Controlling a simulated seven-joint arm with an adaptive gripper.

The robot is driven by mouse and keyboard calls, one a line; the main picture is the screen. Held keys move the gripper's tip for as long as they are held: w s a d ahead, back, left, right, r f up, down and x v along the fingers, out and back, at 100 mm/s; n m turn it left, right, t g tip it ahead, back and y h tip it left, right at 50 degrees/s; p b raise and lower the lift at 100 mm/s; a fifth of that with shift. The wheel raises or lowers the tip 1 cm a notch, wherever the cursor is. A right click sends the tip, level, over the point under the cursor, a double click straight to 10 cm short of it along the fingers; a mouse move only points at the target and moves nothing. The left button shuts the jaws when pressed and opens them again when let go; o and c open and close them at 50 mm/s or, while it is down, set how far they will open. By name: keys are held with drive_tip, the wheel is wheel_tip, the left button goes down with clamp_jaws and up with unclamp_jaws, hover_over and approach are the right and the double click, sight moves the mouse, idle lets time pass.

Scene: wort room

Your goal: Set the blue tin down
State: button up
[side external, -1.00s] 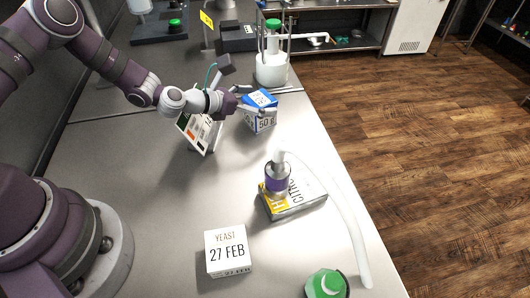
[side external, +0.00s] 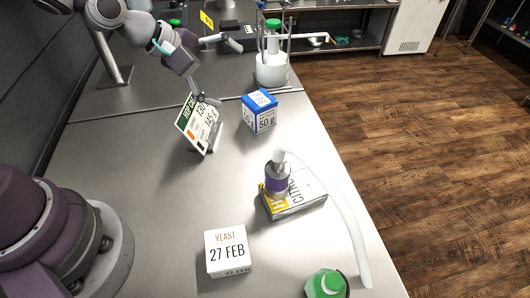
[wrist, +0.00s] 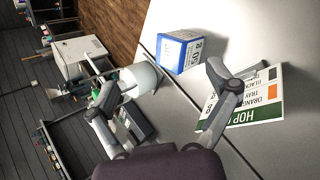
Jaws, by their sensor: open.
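The blue tin (side external: 260,112) is a blue and white box marked 50 g. It stands upright on the steel bench, right of the card sign, with nothing holding it. It also shows in the wrist view (wrist: 179,52), beyond the fingers. My gripper (side external: 222,70) is open and empty, with its fingers spread wide, up and left of the tin and apart from it. In the wrist view the open fingers (wrist: 155,92) frame the bench and part of the scale behind.
A tilted hop card sign (side external: 198,125) stands just left of the tin, close to one finger in the picture. A white jug with a green cap (side external: 271,70) stands behind. A yellow carton (side external: 292,197) carries a purple-banded bottle (side external: 277,180). A yeast box (side external: 228,252) sits in front.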

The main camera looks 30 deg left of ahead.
drive_tip(key=s+a+r+m+g+y, duration=0.1)
drive_tip(key=s+a+r+m+y, duration=0.1)
drive_tip(key=s+m, duration=0.6)
drive_tip(key=s+a+r+m+g+y, duration=0.1)
drive_tip(key=s+a+r+m+y, duration=0.1)
drive_tip(key=s+m, duration=0.6)
wheel_tip(320, 180, up, 3)
drive_tip(key=shift+a+f+m+g, duration=0.2)
drive_tip(key=shift+a+m+g, duration=0.1)
drive_tip(key=shift+a+m, duration=0.25)
